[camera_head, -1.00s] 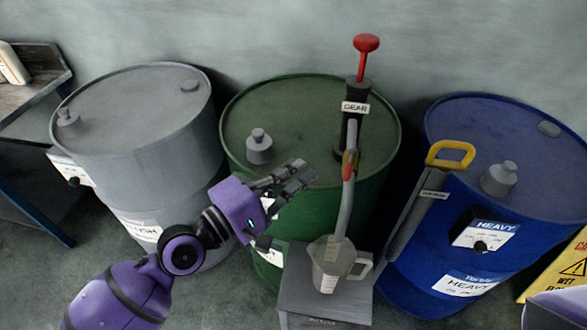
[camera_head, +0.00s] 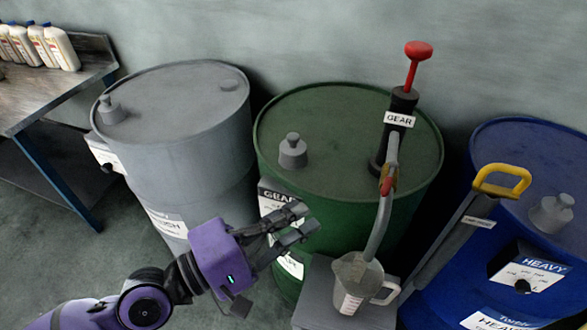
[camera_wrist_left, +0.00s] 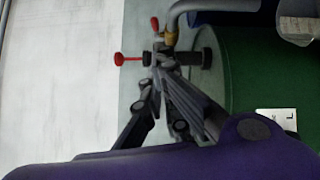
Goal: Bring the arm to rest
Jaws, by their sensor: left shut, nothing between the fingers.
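My left gripper (camera_head: 309,218) is shut and empty. It hangs in front of the green drum (camera_head: 340,115), up and left of a clear measuring jug (camera_head: 352,290), apart from it in the picture. In the left wrist view the closed fingers (camera_wrist_left: 163,58) point toward the pump with its red knob (camera_wrist_left: 130,59); nothing shows between them. My left arm (camera_head: 145,305) comes in low from the left. My right gripper is out of view.
The jug stands on a small grey stand (camera_head: 318,300) below the curved spout of the GEAR pump (camera_head: 397,115). A grey drum (camera_head: 180,110) is left, a blue drum (camera_head: 540,160) right. A bench (camera_head: 60,85) with several white bottles stands far left. Floor shows left of my arm.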

